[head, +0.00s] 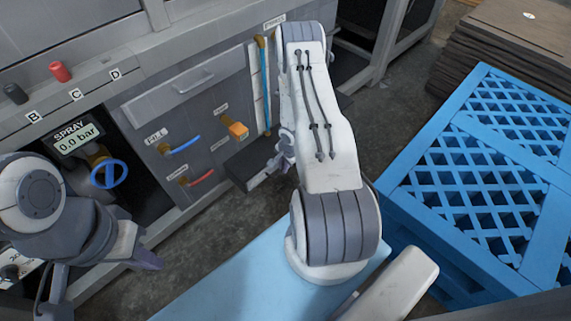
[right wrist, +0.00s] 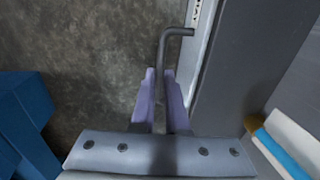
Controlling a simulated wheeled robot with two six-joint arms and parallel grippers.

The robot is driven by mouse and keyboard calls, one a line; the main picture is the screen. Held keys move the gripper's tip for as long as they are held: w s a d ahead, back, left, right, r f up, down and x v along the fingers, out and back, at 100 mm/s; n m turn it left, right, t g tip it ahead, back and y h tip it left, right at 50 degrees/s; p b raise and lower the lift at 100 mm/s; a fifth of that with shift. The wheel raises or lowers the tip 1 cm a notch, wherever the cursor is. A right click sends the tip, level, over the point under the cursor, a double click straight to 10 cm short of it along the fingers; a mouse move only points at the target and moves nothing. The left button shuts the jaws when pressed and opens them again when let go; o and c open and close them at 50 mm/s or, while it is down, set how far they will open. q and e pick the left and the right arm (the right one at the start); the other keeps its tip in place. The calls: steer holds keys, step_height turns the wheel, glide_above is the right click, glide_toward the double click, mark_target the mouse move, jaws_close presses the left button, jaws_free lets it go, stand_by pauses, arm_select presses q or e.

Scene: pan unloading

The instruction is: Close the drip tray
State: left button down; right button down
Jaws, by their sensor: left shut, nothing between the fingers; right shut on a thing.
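The drip tray (head: 250,172) is a dark, low drawer at the foot of the grey machine, and it juts out from the front. My right arm covers much of its right end. In the right wrist view, a dark bent bar handle (right wrist: 178,32) stands out from a light strip along a grey side. My right gripper (right wrist: 159,76) is shut on this handle, with its end between the purple fingers. In the head view that gripper is mostly hidden behind my arm. My left gripper (head: 152,262) is shut and empty at the lower left, apart from the tray.
The machine front carries a blue valve wheel (head: 108,174), blue (head: 184,145) and red (head: 201,178) levers and an orange handle (head: 237,129). Blue crates (head: 415,215) stand to the right, with stacked brown sheets (head: 510,45) behind. Bare floor lies before the machine.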

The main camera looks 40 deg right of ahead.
steer(key=shift+w+r, duration=0.1)
steer(key=shift+w, duration=0.25)
steer(key=c, duration=0.9)
jaws_free()
steer(key=shift+s+d, duration=0.15)
steer(key=r+p, duration=0.2)
steer(key=r, duration=0.1)
steer(key=s+r+p, duration=0.1)
steer(key=r+p, duration=0.1)
steer(key=r, duration=0.1)
steer(key=s+r+p, duration=0.1)
steer(key=r+p, duration=0.1)
steer(key=r, duration=0.2)
steer(key=shift+r, duration=0.1)
